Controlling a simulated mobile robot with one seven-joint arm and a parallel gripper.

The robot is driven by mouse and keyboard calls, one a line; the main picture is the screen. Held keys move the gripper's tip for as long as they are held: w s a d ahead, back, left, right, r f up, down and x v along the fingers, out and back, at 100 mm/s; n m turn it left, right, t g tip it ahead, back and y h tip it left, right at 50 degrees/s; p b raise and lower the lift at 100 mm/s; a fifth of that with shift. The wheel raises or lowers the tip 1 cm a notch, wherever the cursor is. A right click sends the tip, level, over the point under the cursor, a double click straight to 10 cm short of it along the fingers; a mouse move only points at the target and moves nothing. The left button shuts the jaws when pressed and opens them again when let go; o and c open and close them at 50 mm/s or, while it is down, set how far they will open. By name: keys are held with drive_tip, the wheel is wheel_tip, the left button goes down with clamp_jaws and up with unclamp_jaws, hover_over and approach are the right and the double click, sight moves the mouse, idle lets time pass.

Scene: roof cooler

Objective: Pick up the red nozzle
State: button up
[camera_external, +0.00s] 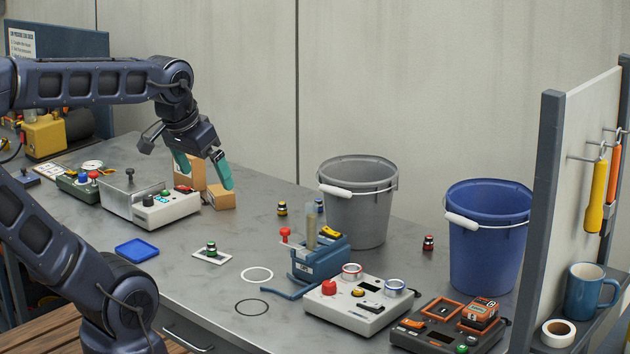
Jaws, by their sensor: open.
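The red nozzle (428,243) is a small upright piece with a red and black body. It stands on the grey bench between the grey bucket and the blue bucket. My gripper (205,172) has teal fingers, spread open with nothing held between them. It is over the back left of the bench by the cardboard boxes, far to the left of the red nozzle and higher than it.
The grey bucket (358,205) and blue bucket (488,240) flank the nozzle. A blue fixture (318,262), a white control box (357,305) and an orange-black tray (448,325) stand in front. A yellow nozzle (282,209), blue nozzle (319,206) and green nozzle (211,249) stand farther left.

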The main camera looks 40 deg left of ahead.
idle(0.3)
drive_tip(key=c, duration=1.1)
